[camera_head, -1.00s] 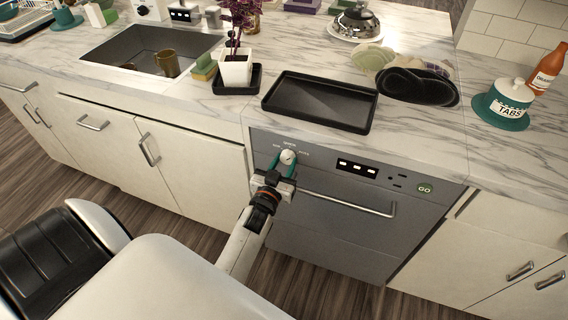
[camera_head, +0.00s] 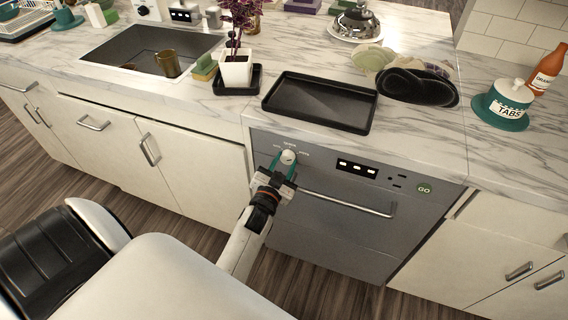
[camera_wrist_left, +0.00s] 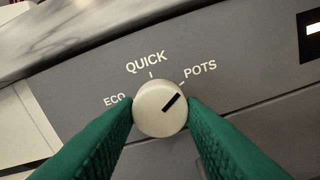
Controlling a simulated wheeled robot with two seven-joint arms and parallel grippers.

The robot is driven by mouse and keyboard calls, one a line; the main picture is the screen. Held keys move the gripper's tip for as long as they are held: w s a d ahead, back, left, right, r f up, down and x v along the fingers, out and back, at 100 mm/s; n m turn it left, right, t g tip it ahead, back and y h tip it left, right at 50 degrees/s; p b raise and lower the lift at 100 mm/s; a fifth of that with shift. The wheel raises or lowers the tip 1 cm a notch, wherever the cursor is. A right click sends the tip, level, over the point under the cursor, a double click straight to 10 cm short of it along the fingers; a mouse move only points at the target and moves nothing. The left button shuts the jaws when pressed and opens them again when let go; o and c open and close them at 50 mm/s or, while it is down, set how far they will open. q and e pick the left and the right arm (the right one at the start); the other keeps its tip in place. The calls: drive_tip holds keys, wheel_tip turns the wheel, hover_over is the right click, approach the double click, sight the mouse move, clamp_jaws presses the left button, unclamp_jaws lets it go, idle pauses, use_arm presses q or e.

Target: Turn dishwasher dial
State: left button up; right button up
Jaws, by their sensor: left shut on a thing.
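The dishwasher (camera_head: 330,228) is a grey front under the counter, with a round white dial (camera_head: 288,157) at its upper left. In the left wrist view the dial (camera_wrist_left: 160,108) has a black mark pointing up and right, towards the POTS label (camera_wrist_left: 200,71). The QUICK label (camera_wrist_left: 146,64) is above the dial and the ECO label (camera_wrist_left: 114,100) is to its left. My left gripper (camera_head: 284,163) has its green fingers shut on the dial, one on each side. My right gripper is not in view.
A black tray (camera_head: 320,102) lies on the counter above. A potted plant (camera_head: 236,70) stands to its left.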

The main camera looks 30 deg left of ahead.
use_arm(q)
drive_tip(key=shift+w+r+m, duration=0.1)
drive_tip(key=shift+m, duration=0.9)
drive_tip(key=o, duration=0.9)
drive_tip(key=shift+c, duration=0.2)
drive_tip(key=shift+o, duration=0.7)
drive_tip(key=shift+w, duration=0.1)
